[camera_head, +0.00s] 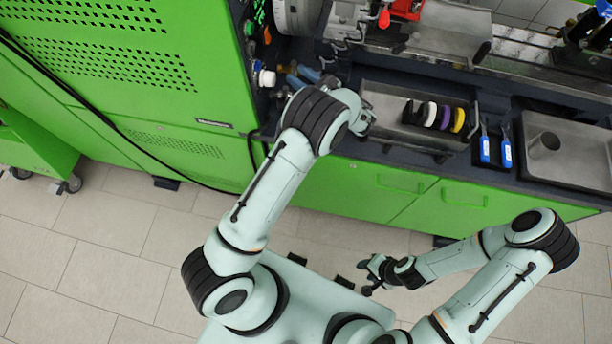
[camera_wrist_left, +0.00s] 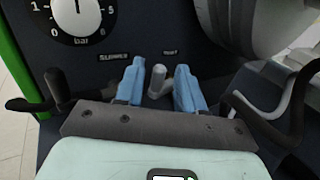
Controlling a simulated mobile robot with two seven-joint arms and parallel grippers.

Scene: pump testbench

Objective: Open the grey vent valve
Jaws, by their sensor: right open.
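The grey vent valve (camera_wrist_left: 158,80) shows in the left wrist view as a short grey lever on a dark panel, near a small label that seems to read VENT. My left gripper (camera_wrist_left: 160,88) has its two blue fingers apart, one on each side of the lever, with a gap visible on both sides. In the head view my left gripper (camera_head: 302,79) is at the dark panel beside the green cabinet, and the valve cannot be made out there. My right gripper (camera_head: 367,277) is open and empty above the floor, away from the bench.
A large grey cylinder (camera_wrist_left: 270,25) is close on the right. A tray (camera_head: 400,132) with coloured rings and a metal tray (camera_head: 575,160) are on the bench.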

